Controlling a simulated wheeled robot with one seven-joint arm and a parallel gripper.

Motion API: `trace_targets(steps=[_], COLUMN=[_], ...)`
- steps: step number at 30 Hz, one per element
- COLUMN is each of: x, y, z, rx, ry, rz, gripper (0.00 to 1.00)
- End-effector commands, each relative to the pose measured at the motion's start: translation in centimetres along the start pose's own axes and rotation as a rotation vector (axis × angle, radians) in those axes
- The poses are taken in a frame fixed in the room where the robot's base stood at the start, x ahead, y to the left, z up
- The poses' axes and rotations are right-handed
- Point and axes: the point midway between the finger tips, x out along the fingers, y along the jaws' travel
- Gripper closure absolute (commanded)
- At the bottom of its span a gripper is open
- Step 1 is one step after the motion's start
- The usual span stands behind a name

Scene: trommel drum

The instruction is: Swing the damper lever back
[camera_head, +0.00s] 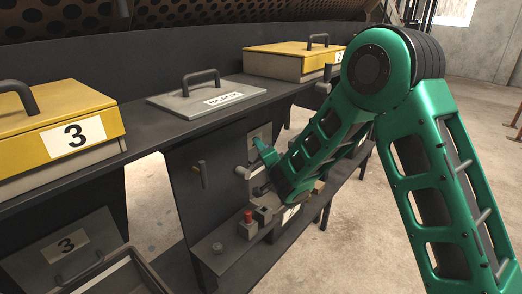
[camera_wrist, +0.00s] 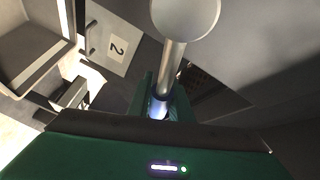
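In the wrist view, a pale metal lever rod (camera_wrist: 171,62) with a round knob (camera_wrist: 186,15) at its end runs down to my gripper (camera_wrist: 162,100). Green finger parts lie close on both sides of the rod. I cannot tell whether they press on it. In the head view, my green gripper (camera_head: 264,166) is at the dark front panel, and the lever's grey end (camera_head: 242,172) shows just left of it. The fingertips and the lever's pivot are mostly hidden there.
A second handle (camera_head: 201,173) sticks out of the panel to the left. A red button box (camera_head: 248,226) stands on the ledge below. Above are a grey lid marked BLACK (camera_head: 207,98) and yellow bins (camera_head: 60,122). Concrete floor is open at right.

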Motion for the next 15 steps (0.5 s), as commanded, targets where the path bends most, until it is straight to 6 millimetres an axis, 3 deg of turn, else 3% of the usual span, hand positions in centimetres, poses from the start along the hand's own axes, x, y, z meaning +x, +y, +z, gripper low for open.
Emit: trace_targets(steps=[4, 15], x=[0.1, 0.7], y=[-0.2, -3.0], z=[0.2, 0.2], rx=[-0.024, -0.242], ry=[0.001, 0.044], rz=[-0.011, -0.127], gripper=[1.00, 1.00])
